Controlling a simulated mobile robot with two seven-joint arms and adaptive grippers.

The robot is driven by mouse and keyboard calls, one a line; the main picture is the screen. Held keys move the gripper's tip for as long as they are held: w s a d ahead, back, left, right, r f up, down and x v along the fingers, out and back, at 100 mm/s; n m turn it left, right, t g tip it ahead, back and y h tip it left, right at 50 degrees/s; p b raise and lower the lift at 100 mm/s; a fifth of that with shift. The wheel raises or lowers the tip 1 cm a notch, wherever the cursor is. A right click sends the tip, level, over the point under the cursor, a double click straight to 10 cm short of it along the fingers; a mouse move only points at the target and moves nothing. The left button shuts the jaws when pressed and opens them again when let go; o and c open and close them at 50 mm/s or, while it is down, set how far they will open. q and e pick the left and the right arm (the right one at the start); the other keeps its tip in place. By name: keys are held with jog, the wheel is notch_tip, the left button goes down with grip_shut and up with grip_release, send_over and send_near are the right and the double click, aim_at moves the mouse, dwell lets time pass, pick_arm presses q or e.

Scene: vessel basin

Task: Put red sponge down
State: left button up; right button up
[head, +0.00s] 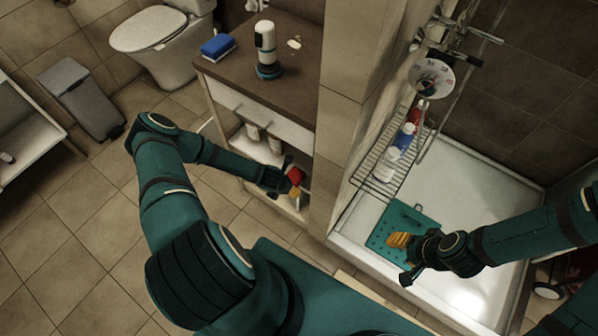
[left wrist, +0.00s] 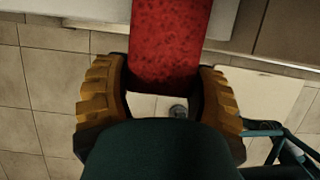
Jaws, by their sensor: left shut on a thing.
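The red sponge (head: 297,174) is held in my left gripper (head: 293,188), beside the open lower shelf of the cabinet (head: 262,114). In the left wrist view the red sponge (left wrist: 168,40) is speckled and reaches up from between the two orange-brown fingers of my left gripper (left wrist: 160,98). The fingers are shut on it, and its far end is cut off by the top edge. My right gripper (head: 398,240) is over the green perforated mat (head: 405,217) in the shower; its finger gap does not show clearly.
A blue sponge (head: 217,46) and a white-and-teal device (head: 266,52) stand on the brown cabinet top. Containers stand on the cabinet's open shelf. A wire rack (head: 372,185) with several bottles lines the shower (head: 478,183). A toilet (head: 155,40) and grey bin (head: 82,97) are at left.

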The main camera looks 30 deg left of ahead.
aim_at(298, 172)
pick_arm(q)
jog(key=w, duration=0.4)
jog(key=shift+w+d, duration=0.15)
jog(key=w+b, duration=0.1)
jog(key=w, duration=0.3)
jog(key=shift+d, duration=0.15)
jog(key=shift+s+f+b, duration=0.1)
jog(key=shift+f+b, duration=0.3)
jog(key=shift+f, duration=0.35)
jog(key=shift+f, duration=0.1)
jog(key=o, duration=0.9)
jog(key=shift+c, duration=0.2)
